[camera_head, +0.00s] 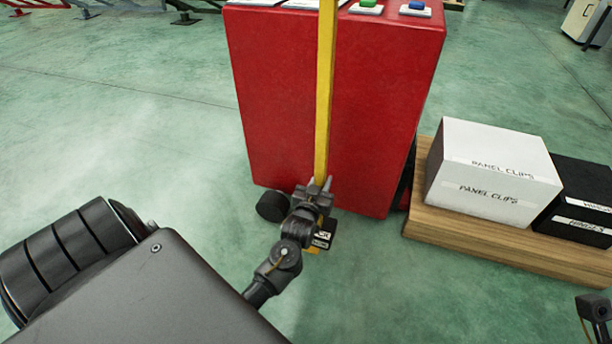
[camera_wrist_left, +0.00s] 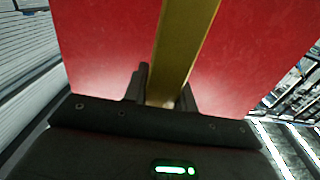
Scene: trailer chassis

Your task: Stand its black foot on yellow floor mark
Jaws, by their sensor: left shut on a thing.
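A yellow upright post (camera_head: 325,90) stands in front of the red cabinet. My left gripper (camera_head: 320,186) is shut on the post low down; the left wrist view also shows the yellow post (camera_wrist_left: 180,55) between the fingers. Below the gripper is a small black labelled block (camera_head: 322,239), partly hidden by my arm; I cannot tell whether it is the post's foot. Yellow patches (camera_head: 313,250) show at its edges, perhaps the floor mark. Whether the foot rests on the mark is hidden.
The red cabinet (camera_head: 285,110) stands close behind the post, with green and blue buttons on top. A wooden pallet (camera_head: 480,250) at the right carries a white box (camera_head: 490,180) and a black box (camera_head: 580,205). Green floor is clear to the left.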

